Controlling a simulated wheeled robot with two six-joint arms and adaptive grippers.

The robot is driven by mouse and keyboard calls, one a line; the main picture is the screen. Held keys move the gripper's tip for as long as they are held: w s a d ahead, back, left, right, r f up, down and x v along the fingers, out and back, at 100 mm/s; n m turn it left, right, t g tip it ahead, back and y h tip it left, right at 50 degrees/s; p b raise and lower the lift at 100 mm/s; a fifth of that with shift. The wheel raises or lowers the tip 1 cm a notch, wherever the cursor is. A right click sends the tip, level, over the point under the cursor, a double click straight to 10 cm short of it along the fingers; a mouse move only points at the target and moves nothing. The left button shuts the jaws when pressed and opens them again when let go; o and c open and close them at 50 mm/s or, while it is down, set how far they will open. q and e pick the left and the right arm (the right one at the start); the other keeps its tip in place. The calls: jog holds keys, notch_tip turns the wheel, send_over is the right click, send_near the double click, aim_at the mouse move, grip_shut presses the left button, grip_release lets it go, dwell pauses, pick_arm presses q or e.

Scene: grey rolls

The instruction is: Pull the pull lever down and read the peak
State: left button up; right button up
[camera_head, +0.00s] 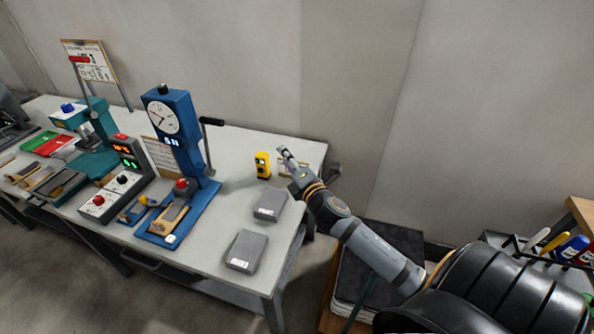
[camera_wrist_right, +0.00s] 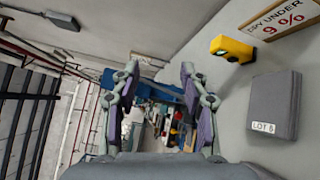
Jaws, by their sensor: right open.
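The blue pull tester (camera_head: 180,125) stands on the grey table, with a round white dial (camera_head: 161,118) near its top. The pull lever (camera_head: 211,121) is on the tester's right side, with a black handle at the top of a thin rod; the handle is raised. My right gripper (camera_head: 286,153) is open and empty above the table's right end, to the right of the lever and apart from it. In the wrist view its two fingers (camera_wrist_right: 160,78) are spread, with part of the blue tester (camera_wrist_right: 110,78) showing beyond them. The dial reading is too small to tell. My left gripper is out of view.
A yellow meter (camera_head: 262,165) stands near my right gripper, also in the wrist view (camera_wrist_right: 230,48). Two grey blocks (camera_head: 270,204) (camera_head: 245,251) lie in front. A control box (camera_head: 121,186) with lit displays is left of the tester. The wall (camera_head: 345,90) is behind.

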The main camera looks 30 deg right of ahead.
jog(key=shift+s+d+f+m+g+h, duration=0.3)
jog(key=shift+s+f+m+g+h, duration=0.25)
jog(key=shift+f+m, duration=0.4)
jog(key=shift+s, duration=0.15)
